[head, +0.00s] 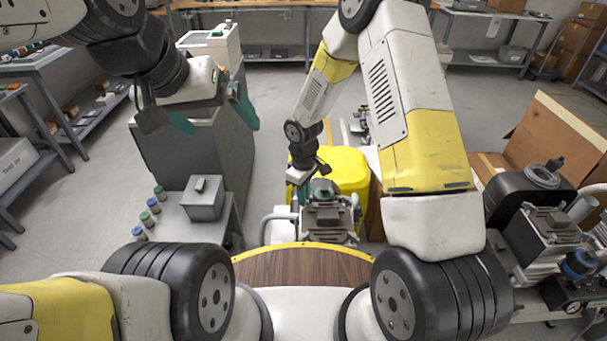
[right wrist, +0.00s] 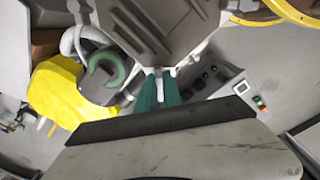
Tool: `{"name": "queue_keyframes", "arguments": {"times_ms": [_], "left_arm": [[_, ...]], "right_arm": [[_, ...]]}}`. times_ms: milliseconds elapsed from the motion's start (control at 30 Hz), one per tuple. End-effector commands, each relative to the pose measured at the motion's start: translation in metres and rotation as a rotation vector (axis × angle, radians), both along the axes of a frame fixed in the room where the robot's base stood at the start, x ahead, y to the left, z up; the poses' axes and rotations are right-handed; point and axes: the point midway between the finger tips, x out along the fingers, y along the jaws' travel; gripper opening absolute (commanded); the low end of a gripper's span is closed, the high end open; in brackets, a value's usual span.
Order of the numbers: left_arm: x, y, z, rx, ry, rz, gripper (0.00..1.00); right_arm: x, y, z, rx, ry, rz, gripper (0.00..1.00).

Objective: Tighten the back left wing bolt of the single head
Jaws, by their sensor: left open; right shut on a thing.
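The head also fills the top of the right wrist view (right wrist: 165,30). My right gripper (head: 302,188) is at the far left side of this head. In the right wrist view its green fingers (right wrist: 158,88) are close together at the head's edge, shut on a small light piece, which looks like a wing bolt mostly hidden between them. My left gripper (head: 212,116) is open and empty, its green fingers wide apart above a grey cabinet, away from the compressor.
A small side table holds a grey box (head: 203,198) and several small jars (head: 148,219). A grey cabinet (head: 190,155) stands behind it. Another compressor (head: 545,225) and an open cardboard box (head: 555,140) are at the right. A wooden round top (head: 305,266) lies close to me.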

Motion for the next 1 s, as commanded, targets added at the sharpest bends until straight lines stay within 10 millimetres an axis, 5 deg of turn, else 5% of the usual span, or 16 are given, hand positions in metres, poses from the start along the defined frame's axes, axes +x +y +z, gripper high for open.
{"name": "queue_keyframes", "arguments": {"times_ms": [400,1000], "left_arm": [[0.0000,0.0000,0.0000,0.000,0.000,0.000,1.00],[0.0000,0.0000,0.0000,0.000,0.000,0.000,1.00]], "right_arm": [[0.0011,0.0008,0.0008,0.001,-0.003,-0.203,0.00],[0.0014,0.0009,0.0008,0.003,-0.003,-0.237,0.00]]}}
